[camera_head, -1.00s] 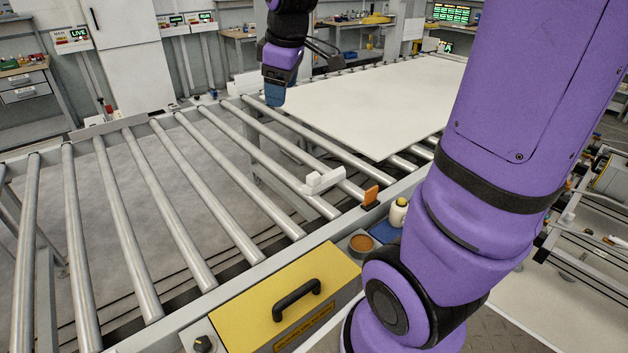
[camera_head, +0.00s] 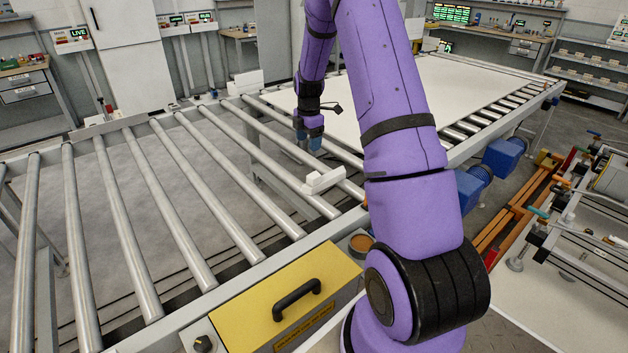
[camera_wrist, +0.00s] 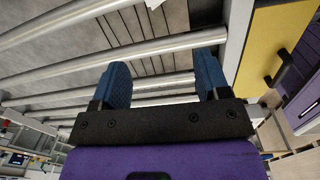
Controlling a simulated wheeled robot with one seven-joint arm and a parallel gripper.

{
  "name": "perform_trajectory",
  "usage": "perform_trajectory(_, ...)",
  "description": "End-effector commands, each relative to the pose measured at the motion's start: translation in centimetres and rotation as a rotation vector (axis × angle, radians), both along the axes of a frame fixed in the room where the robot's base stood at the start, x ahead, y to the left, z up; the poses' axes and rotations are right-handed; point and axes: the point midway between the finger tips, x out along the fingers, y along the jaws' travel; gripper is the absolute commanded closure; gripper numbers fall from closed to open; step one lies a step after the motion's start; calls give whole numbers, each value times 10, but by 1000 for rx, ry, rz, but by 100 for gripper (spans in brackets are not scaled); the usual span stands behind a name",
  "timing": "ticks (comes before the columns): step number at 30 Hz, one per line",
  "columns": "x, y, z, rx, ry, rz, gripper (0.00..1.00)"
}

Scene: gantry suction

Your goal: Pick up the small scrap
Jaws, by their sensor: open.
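A small white angular piece (camera_head: 325,181), which looks like the scrap, lies on the rollers near the conveyor's near side rail. My gripper (camera_head: 308,146) hangs with its blue fingers pointing down above the rollers, behind and slightly left of the piece in the head view, apart from it. In the wrist view my gripper (camera_wrist: 163,75) has its two blue fingers spread with nothing between them except rollers and floor behind. I cannot make out the scrap for sure in the wrist view.
A large white sheet (camera_head: 440,95) covers the rollers at the back right. Bare rollers (camera_head: 140,215) with open gaps lie to the left.

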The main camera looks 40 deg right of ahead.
Motion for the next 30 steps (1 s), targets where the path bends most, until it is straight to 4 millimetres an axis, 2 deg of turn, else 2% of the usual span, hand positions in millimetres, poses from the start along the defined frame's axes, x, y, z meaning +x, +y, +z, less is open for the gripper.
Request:
perform_trajectory(1, 1, -9, -16, 3, 12, 26, 31)
perform_trajectory(3, 2, -18, -32, 5, 22, 65, 31)
perform_trajectory(9, 2, -31, -56, 8, 36, 127, 31)
perform_trajectory(14, 2, -32, -69, 9, 39, 135, 31)
perform_trajectory(21, 2, -32, -103, 8, 39, 134, 31)
perform_trajectory(30, 6, -31, -132, 7, 39, 133, 31)
